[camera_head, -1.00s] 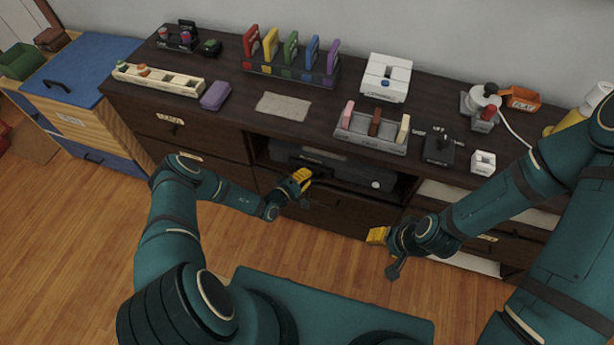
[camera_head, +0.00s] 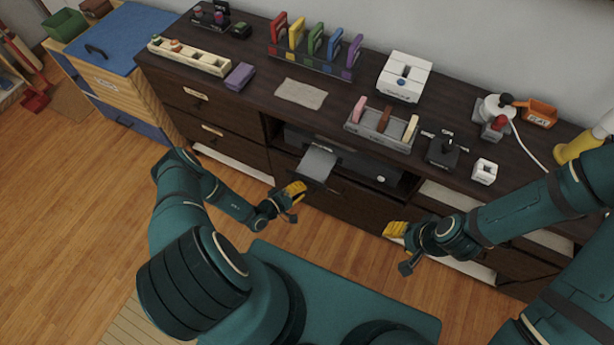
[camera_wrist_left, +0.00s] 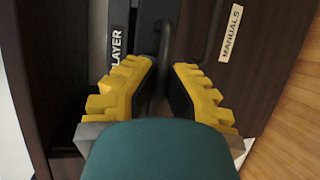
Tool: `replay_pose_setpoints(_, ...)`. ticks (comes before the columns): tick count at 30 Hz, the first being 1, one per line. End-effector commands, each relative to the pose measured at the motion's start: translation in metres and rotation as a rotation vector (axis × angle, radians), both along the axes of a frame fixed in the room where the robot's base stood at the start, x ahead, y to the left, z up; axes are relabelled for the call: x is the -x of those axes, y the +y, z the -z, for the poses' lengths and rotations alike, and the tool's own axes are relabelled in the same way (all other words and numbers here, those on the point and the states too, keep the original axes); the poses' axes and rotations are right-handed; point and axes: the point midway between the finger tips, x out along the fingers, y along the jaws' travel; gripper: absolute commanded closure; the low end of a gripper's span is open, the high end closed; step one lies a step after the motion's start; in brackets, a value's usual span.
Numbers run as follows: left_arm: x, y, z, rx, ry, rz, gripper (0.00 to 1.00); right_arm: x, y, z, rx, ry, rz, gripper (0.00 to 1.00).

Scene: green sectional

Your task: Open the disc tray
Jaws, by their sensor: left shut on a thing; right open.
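The disc player (camera_head: 350,160) is a dark, wide box in the open bay of the cabinet. Its grey disc tray (camera_head: 318,164) sticks out of the front, towards me. My left gripper (camera_head: 296,190) is at the tray's front end and shut on it; its yellow fingers hide the gripped part. In the left wrist view the yellow fingers (camera_wrist_left: 163,85) stand on both sides of a thin dark piece, beside the player's front (camera_wrist_left: 117,40) with its "PLAYER" label. My right gripper (camera_head: 393,229) is open and empty, in front of the cabinet at the right.
A drawer labelled "MANUALS" (camera_wrist_left: 231,32) lies below the player. The dark cabinet top (camera_head: 250,95) carries a coloured rack (camera_head: 315,60), a grey holder (camera_head: 380,130), a white box (camera_head: 405,75) and other small things. The wooden floor (camera_head: 90,200) at the left is clear.

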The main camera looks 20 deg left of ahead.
Motion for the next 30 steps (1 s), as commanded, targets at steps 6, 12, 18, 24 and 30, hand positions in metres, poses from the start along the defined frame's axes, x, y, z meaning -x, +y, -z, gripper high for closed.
replay_pose_setpoints(6,0.037,-0.001,-0.001,0.003,0.003,0.002,1.0,-0.005,-0.001,-0.016,0.002,-0.011,0.008,0.53)
replay_pose_setpoints(12,0.049,0.0,0.0,0.002,0.002,0.003,1.0,-0.007,-0.001,-0.019,0.003,-0.014,0.012,0.53)
replay_pose_setpoints(18,0.051,0.0,0.0,0.001,0.001,0.004,1.0,-0.007,-0.001,-0.019,0.003,-0.015,0.012,0.53)
replay_pose_setpoints(24,0.05,0.0,0.001,0.002,0.002,0.004,0.79,-0.007,-0.001,-0.019,0.003,-0.015,0.012,0.53)
replay_pose_setpoints(30,0.05,0.0,0.0,0.001,0.001,0.003,0.59,-0.007,-0.001,-0.019,0.003,-0.015,0.012,0.53)
